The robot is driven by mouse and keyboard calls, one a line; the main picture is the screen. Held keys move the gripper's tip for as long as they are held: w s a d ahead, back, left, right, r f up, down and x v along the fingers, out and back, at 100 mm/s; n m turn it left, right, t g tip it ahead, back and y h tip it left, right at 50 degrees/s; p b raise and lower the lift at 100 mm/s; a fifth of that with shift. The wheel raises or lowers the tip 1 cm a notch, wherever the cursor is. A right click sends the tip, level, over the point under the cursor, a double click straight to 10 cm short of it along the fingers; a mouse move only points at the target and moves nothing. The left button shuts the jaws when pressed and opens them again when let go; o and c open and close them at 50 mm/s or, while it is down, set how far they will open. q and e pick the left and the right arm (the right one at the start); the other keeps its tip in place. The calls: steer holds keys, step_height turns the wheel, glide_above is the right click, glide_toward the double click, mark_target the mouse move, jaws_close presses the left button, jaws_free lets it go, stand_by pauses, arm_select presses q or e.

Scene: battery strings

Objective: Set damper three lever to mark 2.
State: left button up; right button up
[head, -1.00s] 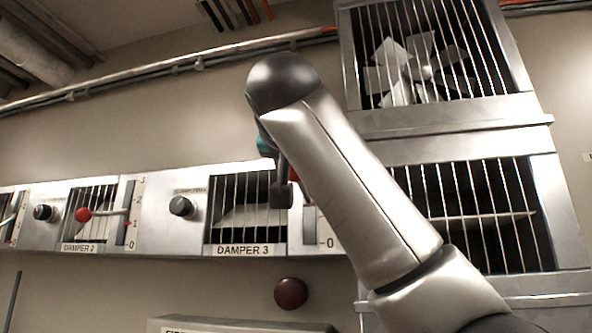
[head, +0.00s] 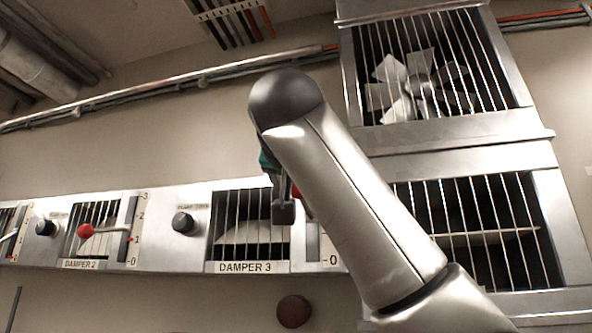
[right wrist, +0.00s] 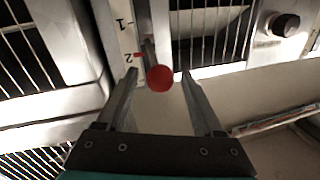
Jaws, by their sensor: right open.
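The damper three panel, labelled DAMPER 3 (head: 246,267), is at the centre of the head view. Its lever's red ball knob (right wrist: 160,77) shows clearly in the right wrist view; in the head view my arm mostly hides it. A scale (right wrist: 126,40) with 1, 2 and a red mark close to the 2 runs beside the lever, which appears about level with the 2. My right gripper (right wrist: 158,72) is open, its fingers on either side of the knob with visible gaps. The right gripper in the head view (head: 283,212) is partly behind my arm. My left gripper is out of view.
The damper two lever with its red knob (head: 85,231) and black dials (head: 183,222) are to the left. A barred fan housing (head: 425,75) is at upper right. A dark red round button (head: 293,311) is below the panel.

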steer(key=s+a+b, duration=0.1)
steer(key=s+b, duration=0.3)
steer(key=s, duration=1.1)
steer(key=shift+b, duration=0.4)
steer(key=shift+w, duration=0.1)
